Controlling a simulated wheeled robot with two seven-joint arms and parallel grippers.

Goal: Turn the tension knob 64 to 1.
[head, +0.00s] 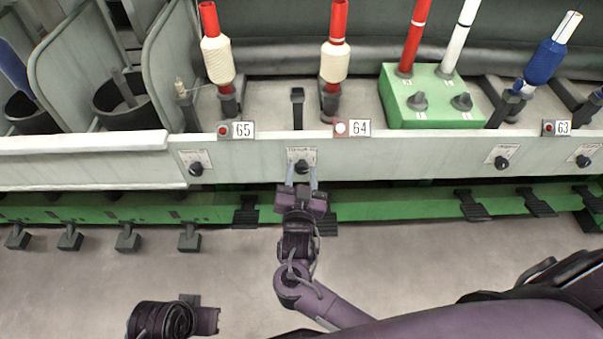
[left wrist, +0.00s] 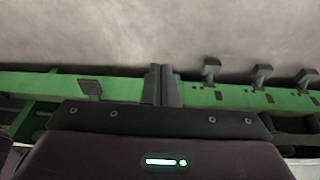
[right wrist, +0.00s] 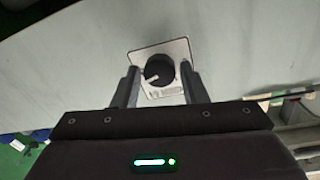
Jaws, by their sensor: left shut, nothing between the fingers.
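The black tension knob (head: 302,167) sits on a small white dial plate on the pale front rail, below and left of the 64 label (head: 359,128). In the right wrist view the round knob (right wrist: 160,70) has a white pointer mark towards its lower left; the dial print is too small to read. My right gripper (head: 301,180) is open, its fingers on either side of the knob, with small gaps visible in the right wrist view (right wrist: 160,88). My left gripper (left wrist: 162,85) is shut and empty, pointing at the floor and green rail.
Similar knobs sit left (head: 196,169) and right (head: 502,162) on the rail. A green box (head: 432,98) with two knobs stands behind it. Black pedals (head: 246,215) jut from the green lower rail (head: 390,203). Yarn bobbins (head: 335,62) stand above. The floor in front is clear.

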